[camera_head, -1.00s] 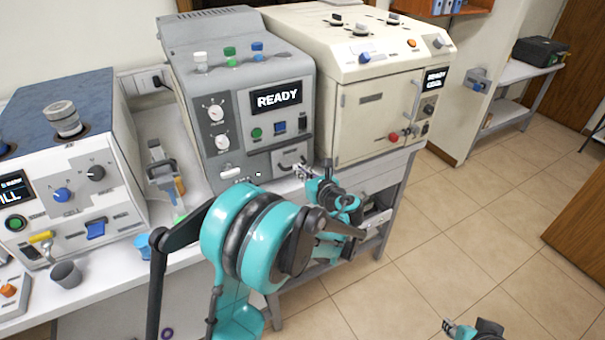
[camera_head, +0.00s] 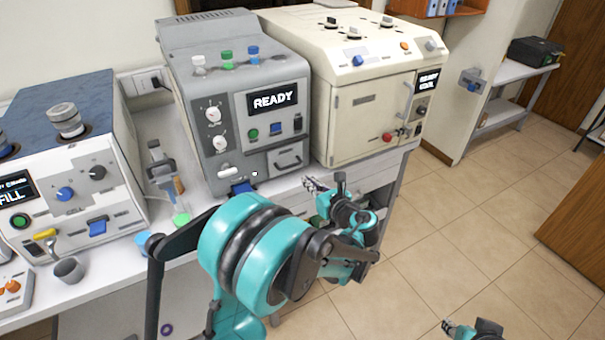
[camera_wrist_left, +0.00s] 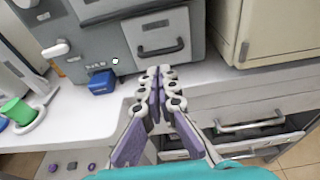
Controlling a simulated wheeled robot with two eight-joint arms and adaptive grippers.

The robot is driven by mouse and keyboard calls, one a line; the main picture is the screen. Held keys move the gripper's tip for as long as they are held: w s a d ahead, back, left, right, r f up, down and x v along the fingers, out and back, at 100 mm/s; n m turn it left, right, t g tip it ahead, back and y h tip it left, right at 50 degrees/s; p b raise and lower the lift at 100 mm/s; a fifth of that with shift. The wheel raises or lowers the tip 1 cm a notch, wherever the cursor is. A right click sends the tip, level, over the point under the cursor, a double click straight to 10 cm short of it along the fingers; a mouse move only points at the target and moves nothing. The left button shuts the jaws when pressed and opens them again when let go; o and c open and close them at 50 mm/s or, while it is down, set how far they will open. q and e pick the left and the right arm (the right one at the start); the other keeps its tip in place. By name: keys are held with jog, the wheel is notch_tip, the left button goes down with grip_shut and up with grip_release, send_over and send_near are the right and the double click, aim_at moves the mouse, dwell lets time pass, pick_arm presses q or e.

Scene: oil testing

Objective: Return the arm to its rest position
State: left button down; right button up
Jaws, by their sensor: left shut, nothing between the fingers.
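My left arm reaches in from the bottom of the head view.
A cream machine (camera_head: 375,100) stands right of the grey one. A blue part (camera_wrist_left: 101,82) sits at the grey machine's base. An open drawer (camera_wrist_left: 265,143) shows below the bench. Another machine (camera_head: 75,150) and a grey cup (camera_head: 68,270) are at left. The tiled floor (camera_head: 460,220) is clear.

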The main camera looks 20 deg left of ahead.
pick_arm(q)
jog(key=p+v, duration=0.1)
jog(key=v, duration=0.4)
jog(key=shift+s+d+r, duration=0.1)
jog(key=shift+d, duration=0.05)
